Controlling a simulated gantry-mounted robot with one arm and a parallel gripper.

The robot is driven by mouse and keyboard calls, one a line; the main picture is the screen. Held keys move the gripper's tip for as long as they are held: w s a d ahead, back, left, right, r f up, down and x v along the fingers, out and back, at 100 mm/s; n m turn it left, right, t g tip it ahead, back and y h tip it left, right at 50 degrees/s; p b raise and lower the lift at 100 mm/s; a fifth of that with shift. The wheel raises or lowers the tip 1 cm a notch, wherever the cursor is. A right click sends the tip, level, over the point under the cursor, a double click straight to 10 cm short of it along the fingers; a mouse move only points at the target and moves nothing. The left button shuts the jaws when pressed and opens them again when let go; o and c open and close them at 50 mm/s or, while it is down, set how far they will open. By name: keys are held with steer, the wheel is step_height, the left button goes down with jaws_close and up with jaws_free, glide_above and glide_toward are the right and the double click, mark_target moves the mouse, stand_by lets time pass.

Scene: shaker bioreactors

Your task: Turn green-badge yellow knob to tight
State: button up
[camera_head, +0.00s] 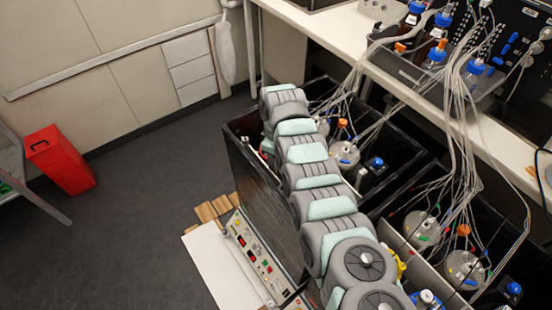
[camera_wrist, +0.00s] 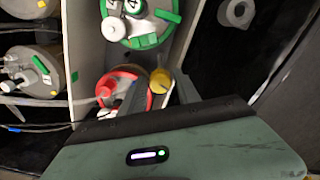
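A yellow knob (camera_wrist: 158,83) shows in the wrist view just beyond my gripper body, at the edge of a red-rimmed vessel lid (camera_wrist: 128,80). No green badge is readable on it. A round green-marked vessel lid (camera_wrist: 141,24) lies farther up. My gripper (camera_wrist: 160,92) reaches up from the bottom of the wrist view, with grey fingers on either side of the yellow knob. The fingers look apart; contact with the knob cannot be told. In the head view, a yellow part (camera_head: 399,263) peeks out beside my arm, and my gripper is hidden there.
Several grey vessels (camera_head: 421,230) with tubes stand in dark boxes on the right. A control panel (camera_head: 258,257) fronts the box beside my arm. A bench with bottles (camera_head: 435,52) is behind. A red bin (camera_head: 60,160) stands at left; the floor between is clear.

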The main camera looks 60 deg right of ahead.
jaws_close()
